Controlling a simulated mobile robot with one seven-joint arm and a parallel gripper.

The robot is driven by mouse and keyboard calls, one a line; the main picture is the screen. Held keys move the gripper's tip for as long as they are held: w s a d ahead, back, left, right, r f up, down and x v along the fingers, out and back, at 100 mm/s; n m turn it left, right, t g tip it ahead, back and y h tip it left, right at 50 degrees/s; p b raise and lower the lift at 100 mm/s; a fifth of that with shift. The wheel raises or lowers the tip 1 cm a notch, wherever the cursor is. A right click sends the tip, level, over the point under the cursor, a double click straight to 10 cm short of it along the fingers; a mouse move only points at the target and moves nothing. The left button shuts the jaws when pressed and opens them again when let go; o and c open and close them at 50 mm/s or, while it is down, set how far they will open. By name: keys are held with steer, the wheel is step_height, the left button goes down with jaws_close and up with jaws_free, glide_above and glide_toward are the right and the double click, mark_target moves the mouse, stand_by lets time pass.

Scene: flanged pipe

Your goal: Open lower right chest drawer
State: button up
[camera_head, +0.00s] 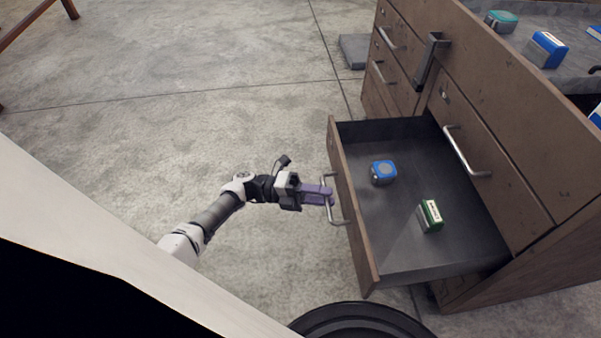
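The wooden chest (520,125) stands at the right. Its lower right drawer (352,212) is pulled far out, with its dark inside showing. A metal bar handle (331,200) is on the drawer's front. My gripper (326,195) is at this handle, with its purple fingers reaching around or against the bar. The fingers look close together on it, but the gap between them is hard to make out. A blue rounded item (383,172) and a green and white box (430,215) lie inside the drawer.
The drawer above, with its handle (466,152), and the left drawers (384,72) are shut. Several small boxes lie on the chest top, one blue and white (545,50). A dark round object (362,320) is at the bottom edge.

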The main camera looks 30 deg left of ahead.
steer(key=b+v, duration=0.1)
steer(key=v, duration=1.2)
steer(key=shift+d+f, duration=0.1)
